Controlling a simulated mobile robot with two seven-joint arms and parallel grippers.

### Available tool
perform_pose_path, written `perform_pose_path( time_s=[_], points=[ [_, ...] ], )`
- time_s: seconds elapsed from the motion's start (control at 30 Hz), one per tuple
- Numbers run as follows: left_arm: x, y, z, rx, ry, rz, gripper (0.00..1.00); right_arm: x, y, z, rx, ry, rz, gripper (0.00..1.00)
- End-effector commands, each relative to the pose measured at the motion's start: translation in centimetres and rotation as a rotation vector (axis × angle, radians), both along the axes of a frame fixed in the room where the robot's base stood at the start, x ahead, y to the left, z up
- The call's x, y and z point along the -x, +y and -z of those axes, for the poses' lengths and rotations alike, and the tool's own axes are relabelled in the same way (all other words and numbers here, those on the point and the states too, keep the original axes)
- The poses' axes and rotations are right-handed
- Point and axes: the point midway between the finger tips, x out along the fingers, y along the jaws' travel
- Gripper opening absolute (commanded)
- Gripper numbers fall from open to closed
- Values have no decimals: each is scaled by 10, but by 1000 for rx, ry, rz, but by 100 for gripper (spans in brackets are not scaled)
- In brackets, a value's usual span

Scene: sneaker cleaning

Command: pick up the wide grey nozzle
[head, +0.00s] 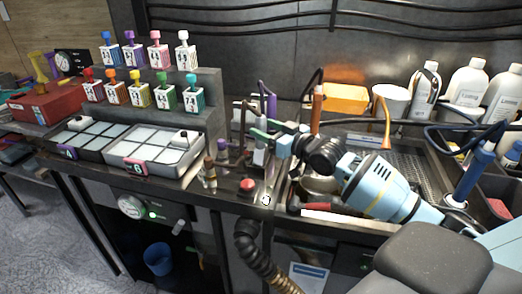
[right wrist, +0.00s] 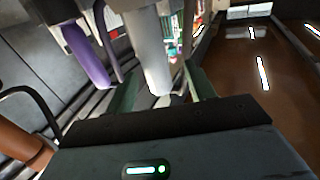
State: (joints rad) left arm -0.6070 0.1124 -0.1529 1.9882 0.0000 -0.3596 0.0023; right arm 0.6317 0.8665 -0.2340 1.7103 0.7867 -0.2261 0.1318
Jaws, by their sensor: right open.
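The wide grey nozzle (right wrist: 148,48) stands roughly upright in the right wrist view, its lower end between the two green fingers of my right gripper (right wrist: 160,88). The fingers are apart, one on each side of it, and I cannot tell whether either touches it. In the head view the grey nozzle (head: 259,156) is small and partly hidden by my right gripper (head: 262,134), which reaches in from the right above the dark bench. My left gripper is not in view.
A purple nozzle (right wrist: 88,55) hangs close beside the grey one. An orange-handled tool (head: 317,108) stands nearby. A red button (head: 247,185) is on the bench front. A metal sink (head: 405,165) lies to the right, and a white tray (head: 189,161) to the left.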

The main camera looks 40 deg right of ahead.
Motion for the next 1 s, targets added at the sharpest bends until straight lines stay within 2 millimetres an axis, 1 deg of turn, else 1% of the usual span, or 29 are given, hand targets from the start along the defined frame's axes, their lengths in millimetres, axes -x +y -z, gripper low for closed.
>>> perform_pose_path(
  time_s=[0.2, 0.33, 0.5, 0.73, 1.0],
  points=[
    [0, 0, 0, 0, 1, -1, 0, -26, 2, -2, -1, -4, 1, 54],
    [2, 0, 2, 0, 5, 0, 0, -38, 5, -1, -1, -2, 1, 54],
    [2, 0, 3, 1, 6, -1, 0, -45, 7, -1, 0, -1, 0, 54],
    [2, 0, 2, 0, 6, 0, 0, -45, 7, 0, 1, -1, 0, 54],
    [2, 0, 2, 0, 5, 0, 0, -45, 7, -1, 1, -1, 0, 19]
  ],
)
